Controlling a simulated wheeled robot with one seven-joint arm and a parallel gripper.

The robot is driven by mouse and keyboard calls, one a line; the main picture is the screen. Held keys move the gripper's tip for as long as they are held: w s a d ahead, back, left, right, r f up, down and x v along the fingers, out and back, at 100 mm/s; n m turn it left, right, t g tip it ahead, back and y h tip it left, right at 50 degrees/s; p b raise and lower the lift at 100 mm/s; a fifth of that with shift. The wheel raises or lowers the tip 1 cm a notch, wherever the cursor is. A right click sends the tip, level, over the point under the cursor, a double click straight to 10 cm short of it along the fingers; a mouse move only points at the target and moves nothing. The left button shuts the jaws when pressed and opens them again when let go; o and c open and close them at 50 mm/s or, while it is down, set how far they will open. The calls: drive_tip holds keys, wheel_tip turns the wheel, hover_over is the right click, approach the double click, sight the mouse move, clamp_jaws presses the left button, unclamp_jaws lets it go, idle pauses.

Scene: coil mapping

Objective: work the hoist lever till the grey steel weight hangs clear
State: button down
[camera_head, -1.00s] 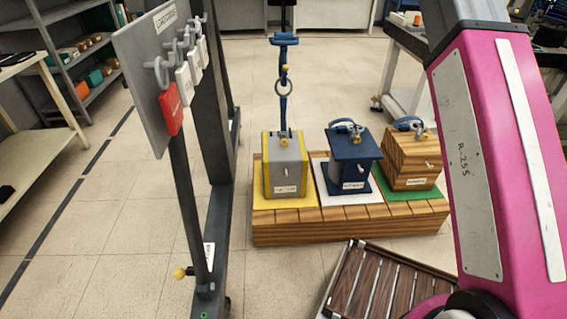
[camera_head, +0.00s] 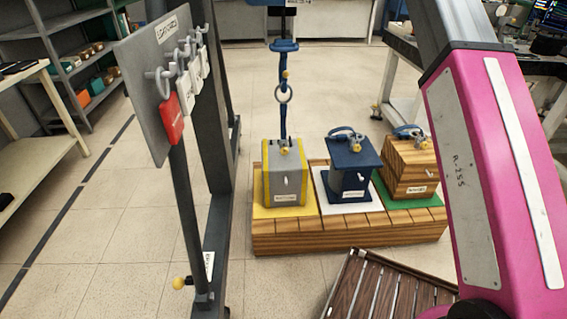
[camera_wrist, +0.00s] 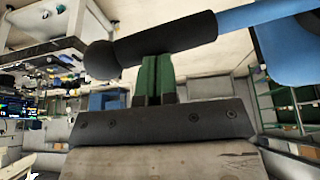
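The grey steel weight (camera_head: 285,182), a grey block with yellow edges and a label, stands upright on the yellow pad of a wooden plinth (camera_head: 350,233). I see no gap under it. A blue hoist line with a ring (camera_head: 283,94) runs down to its top; the exact hook fit is too small to tell. The hoist lever (camera_wrist: 165,46), with a black grip and blue arm, crosses the wrist view. My gripper (camera_wrist: 155,62) has its green fingers together; the grip covers their tips and lies across them, not visibly between them. My gripper is hidden in the head view.
A blue weight (camera_head: 350,168) and a wooden weight (camera_head: 408,165) stand beside the grey one. A grey post with a tag board (camera_head: 150,80) rises at left. A slatted brown pallet (camera_head: 385,290) lies in front of the plinth.

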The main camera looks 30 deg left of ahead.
drive_tip(key=shift+w+d+f, duration=0.1)
drive_tip(key=shift+d+f, duration=0.1)
drive_tip(key=shift+f, duration=0.85)
drive_tip(key=shift+w+d+f, duration=0.1)
drive_tip(key=shift+d+f, duration=0.05)
drive_tip(key=shift+f, duration=0.85)
drive_tip(key=shift+f, duration=0.1)
drive_tip(key=shift+f, duration=2.3)
